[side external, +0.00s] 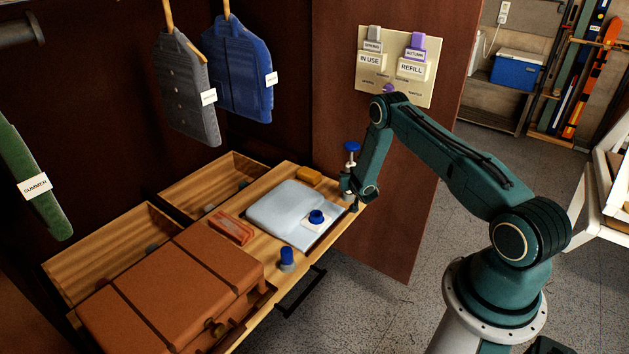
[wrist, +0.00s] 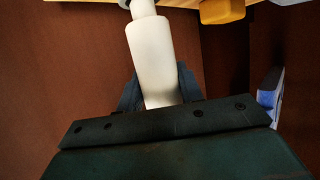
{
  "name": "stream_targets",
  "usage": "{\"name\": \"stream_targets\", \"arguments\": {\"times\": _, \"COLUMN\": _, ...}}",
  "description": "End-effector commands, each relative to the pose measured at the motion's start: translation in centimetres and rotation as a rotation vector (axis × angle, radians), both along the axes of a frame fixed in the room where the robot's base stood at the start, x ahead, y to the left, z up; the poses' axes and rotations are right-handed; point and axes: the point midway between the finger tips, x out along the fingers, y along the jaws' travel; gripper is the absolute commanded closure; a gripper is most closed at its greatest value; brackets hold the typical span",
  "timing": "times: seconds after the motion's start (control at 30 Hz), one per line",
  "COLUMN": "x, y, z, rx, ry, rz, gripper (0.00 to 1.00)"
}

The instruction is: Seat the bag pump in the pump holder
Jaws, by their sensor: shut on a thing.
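The bag pump (side external: 352,147) has a blue knob on a pale rod and stands about upright in the side external view. My gripper (side external: 350,188) is shut on it at the right end of the wooden drawer front. In the wrist view its white cylinder body (wrist: 149,50) lies between the dark fingers of my gripper (wrist: 160,92). A small dark piece (side external: 353,208) shows just under the gripper; I cannot tell whether it is the pump holder or part of the pump. I cannot clearly make out the holder or whether the pump touches it.
A clear bag (side external: 287,207) with a blue-capped valve (side external: 316,216) lies left of the gripper, near a yellow block (side external: 308,175). A blue-topped canister (side external: 287,258), a red bundle (side external: 232,228) and a brown suitcase (side external: 170,290) are further left. A door panel (side external: 375,190) stands behind.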

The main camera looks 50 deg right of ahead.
Motion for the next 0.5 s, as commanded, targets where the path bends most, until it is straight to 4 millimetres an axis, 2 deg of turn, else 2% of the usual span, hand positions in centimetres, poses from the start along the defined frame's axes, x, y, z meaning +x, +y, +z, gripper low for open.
{"name": "stream_targets", "arguments": {"times": 0.5, "x": 0.06, "y": -0.03, "z": -0.83, "rx": -0.002, "ry": -0.002, "rz": 0.000, "gripper": 0.91}}
